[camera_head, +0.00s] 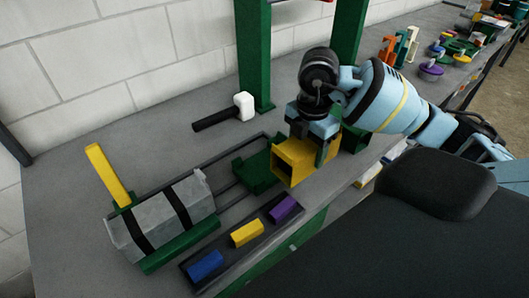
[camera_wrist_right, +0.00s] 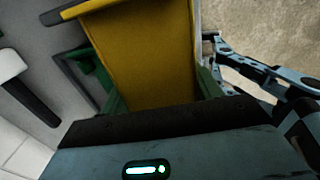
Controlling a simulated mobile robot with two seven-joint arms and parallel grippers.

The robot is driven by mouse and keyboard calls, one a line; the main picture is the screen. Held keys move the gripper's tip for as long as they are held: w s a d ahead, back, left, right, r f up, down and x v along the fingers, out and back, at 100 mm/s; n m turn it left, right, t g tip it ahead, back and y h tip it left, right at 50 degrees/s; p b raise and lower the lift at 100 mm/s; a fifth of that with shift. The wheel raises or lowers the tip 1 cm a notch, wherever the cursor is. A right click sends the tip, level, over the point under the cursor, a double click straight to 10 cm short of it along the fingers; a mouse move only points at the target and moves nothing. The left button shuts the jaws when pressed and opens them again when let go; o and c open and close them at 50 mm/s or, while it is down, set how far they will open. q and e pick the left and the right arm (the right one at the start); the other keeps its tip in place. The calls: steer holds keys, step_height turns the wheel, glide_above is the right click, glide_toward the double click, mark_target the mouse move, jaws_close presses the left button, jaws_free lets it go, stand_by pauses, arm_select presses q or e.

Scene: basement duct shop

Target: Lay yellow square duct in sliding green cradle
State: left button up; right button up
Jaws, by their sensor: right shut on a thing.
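The yellow square duct (camera_head: 293,163) is an open-ended box tube; its open end faces the front in the head view. My right gripper (camera_head: 314,143) is shut on it from above. The green cradle (camera_head: 254,176) sits on dark rails just left of the duct in the head view. The duct hides part of the area beside it, and I cannot tell whether the two touch. My left gripper is not in view.
A grey duct with black straps (camera_head: 165,215) lies in a green holder with a yellow handle (camera_head: 108,173). A dark tray (camera_head: 216,247) holds blue, yellow and purple blocks. A white-headed mallet (camera_head: 243,105) lies behind, near a green post (camera_head: 252,60). The left bench surface is clear.

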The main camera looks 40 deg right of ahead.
steer(key=w+a, duration=0.1)
steer(key=w, duration=0.1)
steer(key=w+a, duration=0.4)
steer(key=shift+w+a+f, duration=0.15)
steer(key=shift+w+f, duration=0.15)
steer(key=shift+w+a+f, duration=0.1)
steer(key=shift+w+a, duration=0.4)
steer(key=shift+w, duration=0.15)
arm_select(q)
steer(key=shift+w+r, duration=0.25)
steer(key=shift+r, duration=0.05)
arm_select(e)
steer(key=shift+w+f, duration=0.1)
steer(key=shift+f, duration=1.65)
steer(key=shift+f, duration=0.15)
steer(key=o, duration=1.1)
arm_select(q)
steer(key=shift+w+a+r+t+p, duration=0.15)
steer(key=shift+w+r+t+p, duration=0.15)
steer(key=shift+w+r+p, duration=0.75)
arm_select(e)
step_height(320, 180, up, 12)
steer(key=shift+r, duration=0.15)
